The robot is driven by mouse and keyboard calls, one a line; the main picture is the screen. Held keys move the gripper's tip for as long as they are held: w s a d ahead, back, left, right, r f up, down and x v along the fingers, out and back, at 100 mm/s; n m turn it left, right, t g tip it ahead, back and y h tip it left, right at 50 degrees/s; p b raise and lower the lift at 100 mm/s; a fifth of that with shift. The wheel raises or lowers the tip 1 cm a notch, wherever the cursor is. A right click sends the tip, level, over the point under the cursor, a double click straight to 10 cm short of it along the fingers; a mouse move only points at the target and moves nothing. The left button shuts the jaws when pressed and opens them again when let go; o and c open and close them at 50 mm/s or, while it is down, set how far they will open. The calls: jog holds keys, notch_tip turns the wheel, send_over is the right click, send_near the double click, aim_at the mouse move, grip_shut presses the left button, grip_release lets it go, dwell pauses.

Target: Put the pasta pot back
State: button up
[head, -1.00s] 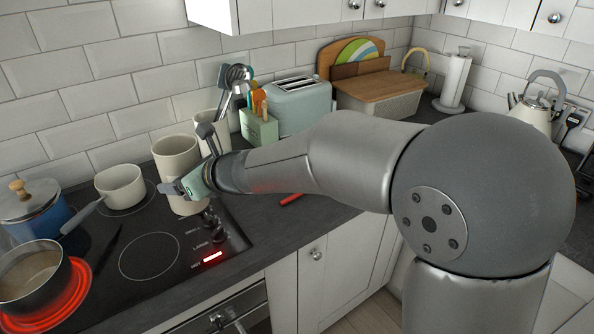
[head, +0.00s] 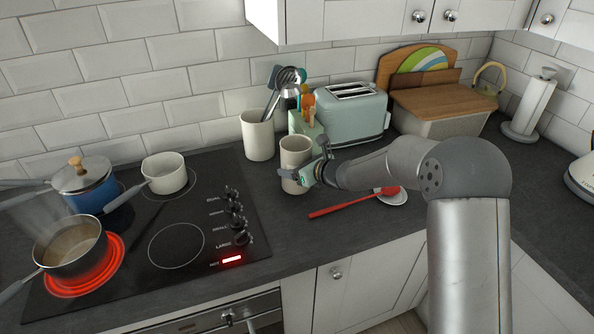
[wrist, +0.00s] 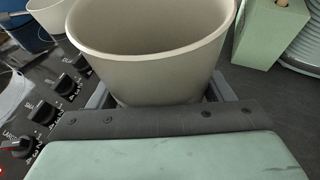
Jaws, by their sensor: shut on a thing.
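The tall cream pot (head: 294,153), which I take to be the pasta pot, is upright over the worktop just right of the hob. My gripper (head: 305,176) is shut on it from the right and front, low on its side. In the wrist view the pot (wrist: 150,62) fills the top middle, its wide mouth open and only bare inner wall showing. My gripper's fingers (wrist: 160,98) reach along both sides of it. I cannot tell whether its base touches the worktop.
Behind it stand a cream utensil crock (head: 257,138), a green block (head: 305,124) and a toaster (head: 352,115). A red spoon (head: 345,204) lies in front, right. A dark pan (head: 70,246) sits on a glowing ring; a blue pot (head: 90,190) and cream saucepan (head: 166,173) are behind.

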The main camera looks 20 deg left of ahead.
jog(key=shift+f, duration=1.25)
jog(key=shift+f, duration=0.15)
jog(key=o, duration=1.2)
jog(key=shift+o, duration=0.2)
jog(key=shift+d+r, duration=0.2)
jog(key=shift+d, duration=0.05)
jog(key=b+v, duration=0.3)
jog(key=v, duration=0.8)
jog(key=shift+s+d, duration=0.25)
jog(key=shift+r, duration=0.2)
